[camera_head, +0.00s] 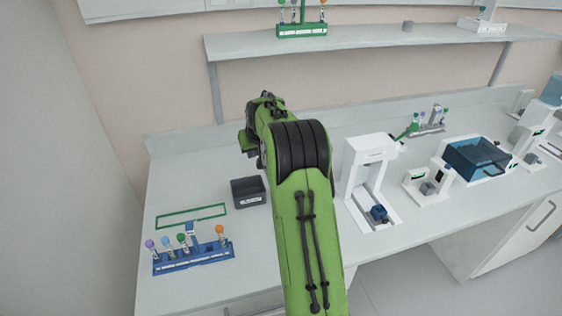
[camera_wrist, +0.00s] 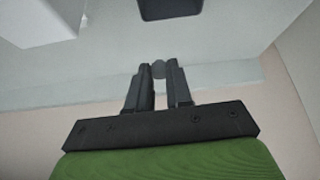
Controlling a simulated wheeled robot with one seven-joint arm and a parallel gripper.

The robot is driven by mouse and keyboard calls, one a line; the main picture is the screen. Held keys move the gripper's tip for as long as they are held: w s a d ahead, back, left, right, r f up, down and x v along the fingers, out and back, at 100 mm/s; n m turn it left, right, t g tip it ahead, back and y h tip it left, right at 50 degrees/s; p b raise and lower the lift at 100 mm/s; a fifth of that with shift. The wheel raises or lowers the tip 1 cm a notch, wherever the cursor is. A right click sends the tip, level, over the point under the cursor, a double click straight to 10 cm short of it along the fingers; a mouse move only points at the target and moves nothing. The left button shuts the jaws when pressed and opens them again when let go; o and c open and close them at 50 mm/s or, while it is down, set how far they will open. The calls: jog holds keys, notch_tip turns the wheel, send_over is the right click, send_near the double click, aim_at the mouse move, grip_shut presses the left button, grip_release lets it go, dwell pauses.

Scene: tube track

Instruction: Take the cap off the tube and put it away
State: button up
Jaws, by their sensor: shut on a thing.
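My gripper (camera_wrist: 158,80) is shut on a small grey rounded piece (camera_wrist: 158,69), which looks like a cap, at its fingertips. No tube shows below this piece. In the head view my arm reaches over the bench and the fingertips are hidden. A blue rack (camera_head: 195,262) at the front left holds several tubes with purple, light blue, green and orange tops. A dark open bin (camera_head: 248,193) with a white label stands left of my arm. Its dark shape also shows at the top of the wrist view (camera_wrist: 170,9). Which tube the piece came from cannot be told.
A green rectangular outline (camera_head: 191,215) marks the bench behind the rack. A white device (camera_head: 363,160) stands close to the right of my arm. A blue-lidded machine (camera_head: 477,158) stands farther right. A shelf (camera_head: 350,43) runs above the bench.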

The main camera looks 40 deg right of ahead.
notch_tip(320, 180, down, 6)
jog(key=w+a+b, duration=0.1)
jog(key=b, duration=0.4)
jog(key=shift+m, duration=0.4)
jog(key=o, duration=0.8)
jog(key=shift+r, duration=0.15)
jog(key=v, duration=0.5)
jog(key=p+v, duration=0.1)
jog(key=v, duration=0.9)
jog(key=shift+a+r, duration=0.2)
jog(key=shift+a, duration=0.15)
